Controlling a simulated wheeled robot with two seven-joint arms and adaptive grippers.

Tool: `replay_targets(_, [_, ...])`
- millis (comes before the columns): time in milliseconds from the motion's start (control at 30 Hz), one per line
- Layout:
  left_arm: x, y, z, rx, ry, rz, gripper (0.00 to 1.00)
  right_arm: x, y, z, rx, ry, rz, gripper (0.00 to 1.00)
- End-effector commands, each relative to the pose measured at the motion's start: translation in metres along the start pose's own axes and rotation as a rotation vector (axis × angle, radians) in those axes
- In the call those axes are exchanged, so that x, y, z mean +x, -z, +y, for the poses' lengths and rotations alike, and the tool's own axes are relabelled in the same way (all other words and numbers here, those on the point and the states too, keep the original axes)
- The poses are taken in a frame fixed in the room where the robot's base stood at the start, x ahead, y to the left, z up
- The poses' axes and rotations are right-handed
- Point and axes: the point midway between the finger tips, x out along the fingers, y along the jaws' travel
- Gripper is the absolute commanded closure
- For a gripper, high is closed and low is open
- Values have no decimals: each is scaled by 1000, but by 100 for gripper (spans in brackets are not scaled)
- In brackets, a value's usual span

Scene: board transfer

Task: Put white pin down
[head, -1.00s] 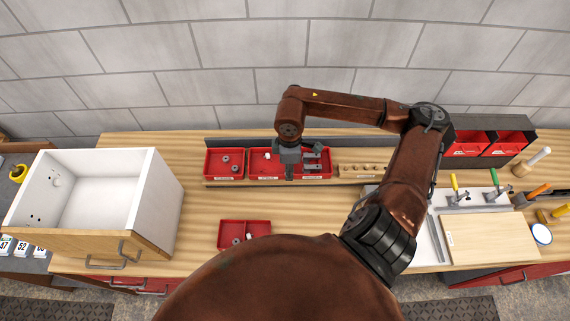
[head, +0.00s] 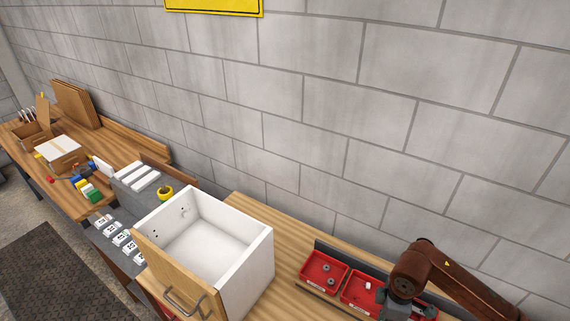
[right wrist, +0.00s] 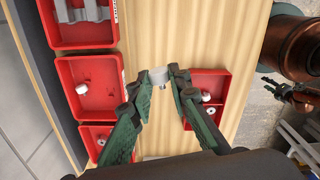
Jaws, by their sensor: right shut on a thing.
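My right gripper (right wrist: 158,80) is shut on a small white pin (right wrist: 158,75), held at its fingertips over bare wood in the right wrist view. A small two-compartment red tray (right wrist: 238,78) lies to the right of the fingers, with another white pin (right wrist: 205,96) and a metal ring in one compartment. A red bin (right wrist: 62,80) to the left holds another white pin (right wrist: 83,88). In the head view the right gripper (head: 395,308) is partly cut off at the bottom. What looks like my left gripper (right wrist: 298,95) is at the right edge of the wrist view; its jaws are unclear.
A red bin (head: 310,283) with grey rings stands at the left end of the row. An open white drawer box (head: 262,275) is left of the bins. A side table with yellow tape (head: 165,192) and number tags is farther left.

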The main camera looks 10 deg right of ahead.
Motion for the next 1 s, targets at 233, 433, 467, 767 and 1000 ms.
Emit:
replay_targets(233, [13, -2, 0, 0, 0, -1, 60, 11, 17, 4, -521, 1, 12, 95])
replay_targets(433, [22, -4, 1, 0, 0, -2, 60, 18, 29, 6, -956, 0, 19, 95])
replay_targets(467, [23, -4, 1, 0, 0, -3, 60, 19, 31, 6, -1021, -1, 20, 95])
replay_targets(767, [36, -6, 1, 0, 0, -4, 60, 28, 50, 9, -1674, -10, 28, 95])
replay_targets(1000, [47, -8, 1, 0, 0, -6, 60, 36, 65, 11, -2197, -19, 29, 95])
